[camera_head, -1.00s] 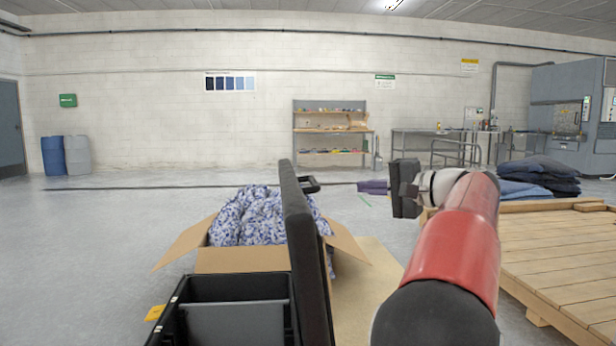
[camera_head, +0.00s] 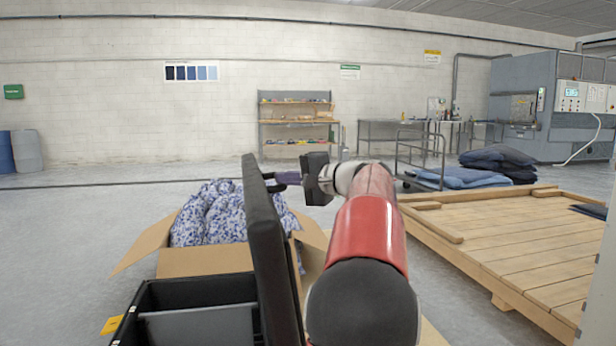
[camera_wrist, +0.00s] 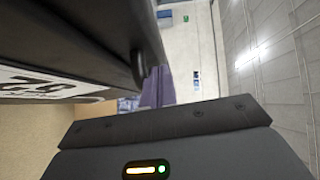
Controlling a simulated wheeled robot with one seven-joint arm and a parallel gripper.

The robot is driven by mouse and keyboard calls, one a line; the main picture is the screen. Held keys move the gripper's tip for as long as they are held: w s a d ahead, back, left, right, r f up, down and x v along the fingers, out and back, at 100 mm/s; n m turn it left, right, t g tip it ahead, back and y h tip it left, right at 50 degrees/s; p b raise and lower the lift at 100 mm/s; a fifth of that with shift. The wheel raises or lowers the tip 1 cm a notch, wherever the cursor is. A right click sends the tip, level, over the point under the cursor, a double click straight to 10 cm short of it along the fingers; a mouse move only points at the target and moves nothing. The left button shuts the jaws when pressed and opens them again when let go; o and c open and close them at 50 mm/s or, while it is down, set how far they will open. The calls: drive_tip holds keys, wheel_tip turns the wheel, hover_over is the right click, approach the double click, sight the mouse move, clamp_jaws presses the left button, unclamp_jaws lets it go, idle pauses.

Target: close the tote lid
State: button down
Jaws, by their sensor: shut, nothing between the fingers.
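The black tote (camera_head: 190,318) stands at the bottom of the head view with its inside showing. Its black lid (camera_head: 266,240) stands up on the tote's right side, roughly upright. In the wrist view the lid (camera_wrist: 80,45) fills the upper left, with part of a white number label (camera_wrist: 35,85) on it. My gripper (camera_head: 285,178) is at the right of the lid's far end, its purple fingers close to a black loop there. In the wrist view the fingers (camera_wrist: 157,88) are shut, beside the lid's edge. I cannot tell whether they touch it.
An open cardboard box (camera_head: 205,262) with blue-and-white bundles (camera_head: 215,212) stands just beyond the tote. A wooden pallet platform (camera_head: 510,240) is at the right, with folded dark cloth (camera_head: 495,160) behind it.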

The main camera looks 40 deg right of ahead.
drive_tip(key=shift+w+a+f, duration=0.1)
drive_tip(key=shift+w+a, duration=0.15)
drive_tip(key=shift+a, duration=0.25)
drive_tip(key=shift+w+a+f, duration=0.1)
drive_tip(key=shift+w+a, duration=0.15)
drive_tip(key=shift+a, duration=0.25)
drive_tip(key=shift+r, duration=0.1)
